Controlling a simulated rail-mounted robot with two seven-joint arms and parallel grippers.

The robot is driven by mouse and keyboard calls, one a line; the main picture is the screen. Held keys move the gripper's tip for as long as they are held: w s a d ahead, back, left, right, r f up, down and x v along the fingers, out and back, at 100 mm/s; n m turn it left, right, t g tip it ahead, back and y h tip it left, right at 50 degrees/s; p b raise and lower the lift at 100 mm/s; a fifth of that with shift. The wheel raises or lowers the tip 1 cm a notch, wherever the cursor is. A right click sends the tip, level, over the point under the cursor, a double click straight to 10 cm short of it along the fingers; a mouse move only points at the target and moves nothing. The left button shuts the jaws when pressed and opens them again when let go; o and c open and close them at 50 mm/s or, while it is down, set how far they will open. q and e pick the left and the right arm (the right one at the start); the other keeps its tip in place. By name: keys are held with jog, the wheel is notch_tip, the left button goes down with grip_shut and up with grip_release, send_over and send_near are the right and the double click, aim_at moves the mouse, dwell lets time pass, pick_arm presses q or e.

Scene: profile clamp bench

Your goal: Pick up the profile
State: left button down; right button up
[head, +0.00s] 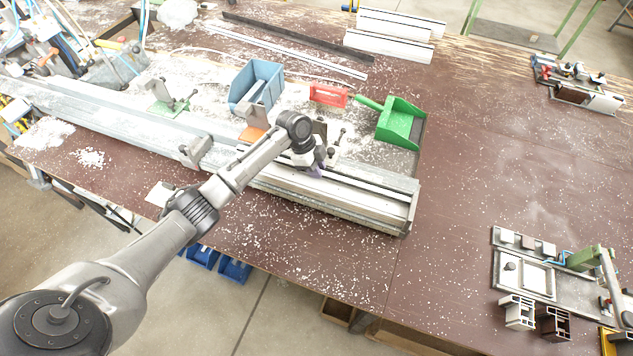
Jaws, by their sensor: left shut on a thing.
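A long white profile (355,192) with a dark groove lies along the grey clamp rail (395,222) near the middle of the bench. My left gripper (316,170) points down at the profile and is shut on it, partway along its length. The fingertips are small and partly hidden by the wrist, so the exact grip is hard to see. The profile seems to rest on the rail; I cannot tell whether there is a gap beneath it. My right gripper is not in view.
Behind the rail are a blue bin (256,84), a red holder (328,94) and a green dustpan (400,122). White profiles (388,46) lie at the back. A fixture (525,275) stands at the right. The brown bench right of the rail is mostly clear.

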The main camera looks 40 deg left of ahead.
pick_arm(q)
jog(key=shift+r, duration=0.15)
jog(key=shift+s+a+r, duration=0.15)
jog(key=shift+a+r, duration=0.3)
jog(key=s+a+r, duration=0.1)
jog(key=a+r, duration=0.1)
jog(key=a, duration=0.2)
jog(key=s+a+r, duration=0.1)
jog(key=a+r, duration=0.1)
jog(key=a, duration=0.2)
jog(key=s+a+r, duration=0.2)
jog(key=a+r, duration=0.1)
jog(key=a, duration=0.1)
jog(key=shift+s+a, duration=0.1)
jog(key=shift+a, duration=0.05)
